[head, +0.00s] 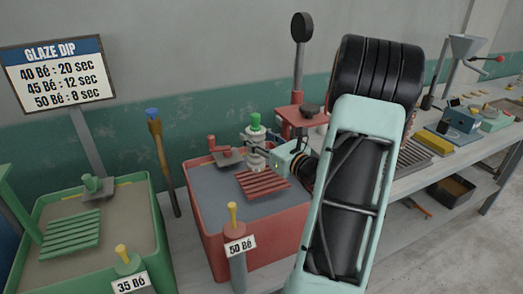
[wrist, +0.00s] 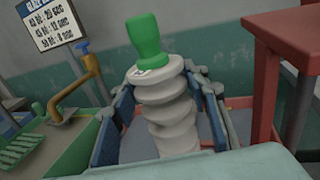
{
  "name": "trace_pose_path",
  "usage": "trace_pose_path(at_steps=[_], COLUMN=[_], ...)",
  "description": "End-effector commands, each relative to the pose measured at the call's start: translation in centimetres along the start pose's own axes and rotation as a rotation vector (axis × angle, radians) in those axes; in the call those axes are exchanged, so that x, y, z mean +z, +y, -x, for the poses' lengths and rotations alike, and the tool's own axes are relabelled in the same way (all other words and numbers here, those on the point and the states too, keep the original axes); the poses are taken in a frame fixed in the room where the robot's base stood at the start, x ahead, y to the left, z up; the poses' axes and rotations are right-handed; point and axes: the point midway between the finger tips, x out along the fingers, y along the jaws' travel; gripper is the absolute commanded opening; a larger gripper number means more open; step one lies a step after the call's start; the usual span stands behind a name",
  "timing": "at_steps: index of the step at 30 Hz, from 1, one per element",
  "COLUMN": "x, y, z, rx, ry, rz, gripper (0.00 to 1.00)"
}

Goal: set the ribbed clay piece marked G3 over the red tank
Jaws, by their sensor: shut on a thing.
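My gripper (wrist: 163,118) is shut on a whitish ribbed clay piece (wrist: 168,112) with a green top (wrist: 148,38). The piece stands nearly upright between the blue-padded fingers, tilted a little in the wrist view. A small mark shows near its upper rim, too small to read. In the head view the piece (head: 256,162) and my gripper appear over the red tank (head: 216,240), above its red slatted rack (head: 263,185). The exact height above the rack is hard to tell. The tank holds grey liquid; my arm hides its right side.
A green tank (head: 160,240) with a green slatted rack (head: 70,234) stands at the left. A "50 Bé" sign (head: 240,246) on a post stands before the red tank. A red stand (head: 300,116) is behind it. A cluttered bench (head: 405,180) lies right.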

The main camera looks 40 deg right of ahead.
Motion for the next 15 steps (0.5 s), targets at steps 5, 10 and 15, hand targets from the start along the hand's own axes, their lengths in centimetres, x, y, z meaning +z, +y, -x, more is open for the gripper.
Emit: trace_pose_path(at_steps=[5, 10, 15], x=[-1.4, -1.9, -3.6], y=[-1.4, -1.8, -2.2], z=[0.0, 0.0, 0.0], rx=[0.0, 0.0, 0.001], ry=[-0.004, -0.005, -0.003], rz=[0.001, 0.002, -0.001], gripper=[0.0, 0.0, 0.0])
